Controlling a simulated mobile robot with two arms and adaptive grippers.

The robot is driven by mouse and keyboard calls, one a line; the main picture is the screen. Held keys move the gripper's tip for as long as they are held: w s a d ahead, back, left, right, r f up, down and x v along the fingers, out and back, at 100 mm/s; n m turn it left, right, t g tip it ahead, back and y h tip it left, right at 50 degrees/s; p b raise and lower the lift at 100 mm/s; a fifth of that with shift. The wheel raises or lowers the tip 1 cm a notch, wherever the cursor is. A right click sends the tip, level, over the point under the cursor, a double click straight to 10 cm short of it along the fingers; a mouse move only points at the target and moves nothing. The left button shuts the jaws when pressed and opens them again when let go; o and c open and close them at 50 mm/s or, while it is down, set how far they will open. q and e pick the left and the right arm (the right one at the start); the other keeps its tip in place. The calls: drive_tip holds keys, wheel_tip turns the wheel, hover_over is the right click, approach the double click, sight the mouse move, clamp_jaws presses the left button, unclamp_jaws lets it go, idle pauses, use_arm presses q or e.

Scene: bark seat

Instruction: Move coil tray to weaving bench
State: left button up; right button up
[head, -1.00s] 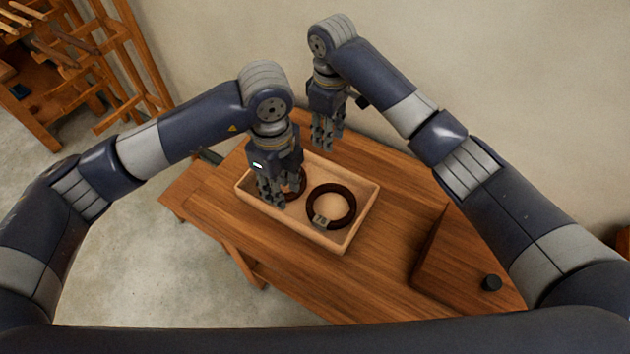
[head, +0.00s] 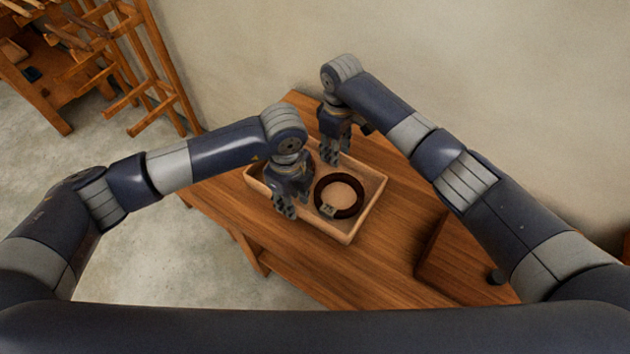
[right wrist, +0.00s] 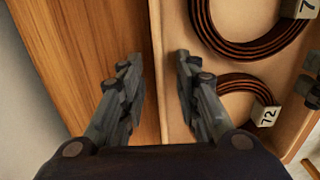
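The coil tray (head: 368,211), a pale open wooden box, sits on a brown wooden bench. One dark coil (head: 340,212) with a small tag shows inside it. In the right wrist view, two coils (right wrist: 245,51) lie in the tray (right wrist: 178,22), one tagged 72. My right gripper (head: 331,158) is at the tray's back wall. In its wrist view its fingers (right wrist: 157,60) are apart, one on each side of that wall. My left gripper (head: 285,207) is low at the tray's near left wall; its finger gap is unclear. It hides part of the tray and the second coil.
A brown wooden box or block with a dark knob (head: 497,277) stands on the bench at the right. A plain wall runs close behind the bench. A wooden frame or loom (head: 130,70) stands at the upper left. Bare floor (head: 140,255) lies at the left.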

use_arm(q)
drive_tip(key=shift+f, duration=0.35)
use_arm(e)
drive_tip(key=shift+f, duration=0.3)
use_arm(q)
drive_tip(key=shift+c, duration=0.6)
use_arm(e)
drive_tip(key=shift+c, duration=0.6)
use_arm(q)
clamp_jaws()
use_arm(e)
clamp_jaws()
use_arm(q)
drive_tip(key=shift+r, duration=0.25)
use_arm(e)
drive_tip(key=shift+r, duration=0.25)
